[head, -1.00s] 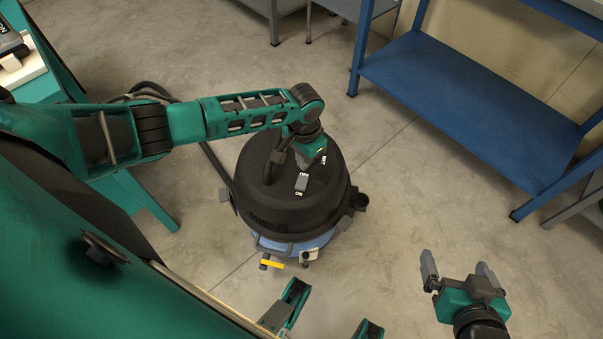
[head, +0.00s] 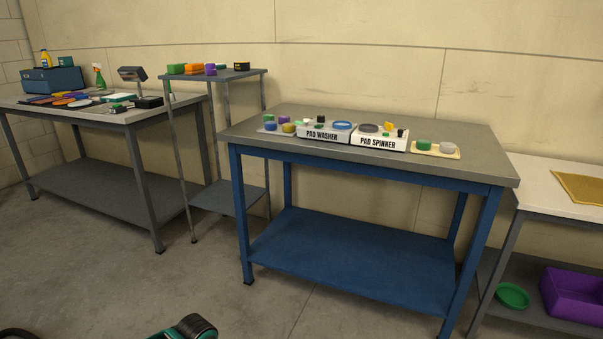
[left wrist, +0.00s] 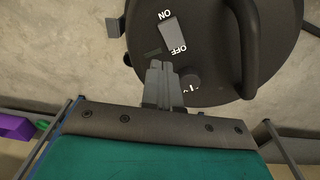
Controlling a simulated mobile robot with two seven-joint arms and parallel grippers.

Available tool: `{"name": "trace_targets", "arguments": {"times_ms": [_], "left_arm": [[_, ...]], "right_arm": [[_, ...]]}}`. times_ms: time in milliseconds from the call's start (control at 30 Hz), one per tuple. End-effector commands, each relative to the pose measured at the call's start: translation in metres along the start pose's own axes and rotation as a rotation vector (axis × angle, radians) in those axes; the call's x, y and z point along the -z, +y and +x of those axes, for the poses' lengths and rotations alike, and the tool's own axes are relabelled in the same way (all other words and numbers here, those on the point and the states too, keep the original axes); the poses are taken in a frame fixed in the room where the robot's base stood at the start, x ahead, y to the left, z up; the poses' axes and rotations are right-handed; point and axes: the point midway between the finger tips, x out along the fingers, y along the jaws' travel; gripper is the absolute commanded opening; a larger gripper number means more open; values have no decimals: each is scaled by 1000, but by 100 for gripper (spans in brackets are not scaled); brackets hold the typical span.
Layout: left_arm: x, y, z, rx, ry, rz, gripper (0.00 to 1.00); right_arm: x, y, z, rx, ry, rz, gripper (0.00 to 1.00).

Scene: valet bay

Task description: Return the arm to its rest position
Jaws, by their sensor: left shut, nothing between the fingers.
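My left gripper (left wrist: 160,70) shows in the left wrist view with its grey fingers together and nothing between them. It is over the black round lid of the vacuum (left wrist: 215,65), close to a grey rocker switch (left wrist: 172,30) marked ON and OFF. The fingertips look apart from the switch, but the gap to the lid is hard to judge. In the head view only a green and black part of my left arm (head: 185,328) shows at the bottom edge. My right gripper is out of view.
A blue workbench (head: 345,262) holds the pad washer (head: 322,136) and pad spinner (head: 379,141). A grey table (head: 75,193) and narrow stand (head: 240,75) are to the left. A white table (head: 555,200) with a purple bin (head: 575,295) below is right. Open floor lies in front.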

Motion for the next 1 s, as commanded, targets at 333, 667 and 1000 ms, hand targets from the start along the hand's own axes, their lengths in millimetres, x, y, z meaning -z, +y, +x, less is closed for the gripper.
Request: {"name": "trace_targets", "arguments": {"times_ms": [333, 667, 1000], "left_arm": [[-17, 114, -13, -173, 379, 35, 0], [-56, 118, -76, -97, 737, -73, 0], [-107, 78, -129, 107, 899, -110, 0]], "right_arm": [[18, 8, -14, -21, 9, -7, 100], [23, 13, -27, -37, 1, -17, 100], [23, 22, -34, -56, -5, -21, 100]]}}
